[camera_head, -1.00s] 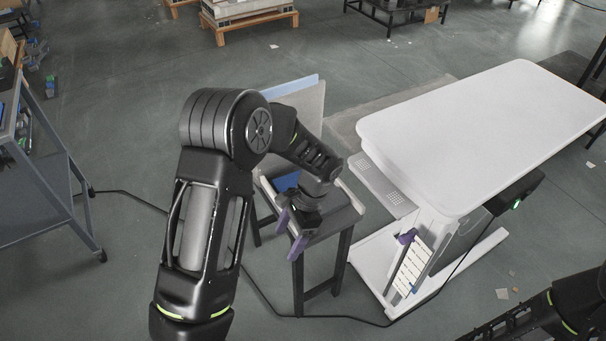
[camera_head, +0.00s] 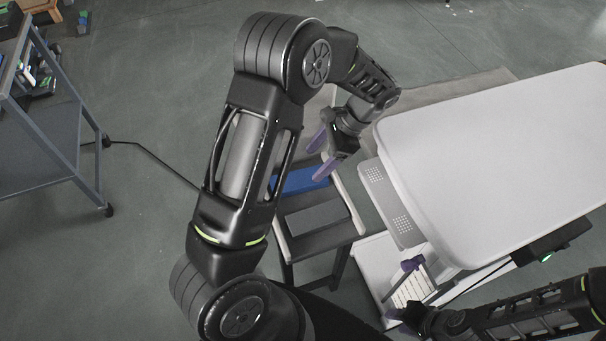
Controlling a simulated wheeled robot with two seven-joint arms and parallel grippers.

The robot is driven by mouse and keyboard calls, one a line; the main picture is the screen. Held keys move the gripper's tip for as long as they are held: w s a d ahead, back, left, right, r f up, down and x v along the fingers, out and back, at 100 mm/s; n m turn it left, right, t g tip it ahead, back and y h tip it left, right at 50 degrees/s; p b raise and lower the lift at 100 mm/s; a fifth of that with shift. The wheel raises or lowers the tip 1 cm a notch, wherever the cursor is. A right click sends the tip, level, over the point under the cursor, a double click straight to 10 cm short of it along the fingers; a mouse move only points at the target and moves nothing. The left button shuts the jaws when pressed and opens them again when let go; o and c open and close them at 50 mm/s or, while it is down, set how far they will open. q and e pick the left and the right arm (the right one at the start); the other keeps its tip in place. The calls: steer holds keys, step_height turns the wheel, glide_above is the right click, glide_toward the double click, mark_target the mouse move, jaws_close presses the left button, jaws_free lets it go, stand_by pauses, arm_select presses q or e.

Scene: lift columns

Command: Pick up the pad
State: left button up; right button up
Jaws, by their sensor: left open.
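A flat blue piece (camera_head: 300,181), which may be the pad, lies on the small dark-legged stand (camera_head: 318,240), at its far end. My left arm partly covers its left side. My left gripper (camera_head: 312,163) is open, with two purple fingers. Its fingertips show just above the blue piece in the picture; I cannot tell whether they touch it. No object shows between them.
A large white table (camera_head: 500,165) fills the right side, with a light perforated plate (camera_head: 390,205) beside its left edge. A grey cart (camera_head: 45,145) stands at the left with small items on it. A black cable (camera_head: 160,160) crosses the floor. Open floor lies between cart and stand.

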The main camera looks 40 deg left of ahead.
mark_target(299, 179)
arm_select(q)
steer(key=shift+x, duration=1.3)
steer(key=shift+s+a+f, duration=0.2)
steer(key=shift+s+f, duration=0.05)
steer(key=shift+f, duration=0.2)
steer(key=x, duration=0.4)
steer(key=shift+p, duration=0.4)
steer(key=shift+c, duration=0.5)
steer(key=c, duration=1.1)
steer(key=shift+s, duration=0.1)
steer(key=shift+c, duration=0.2)
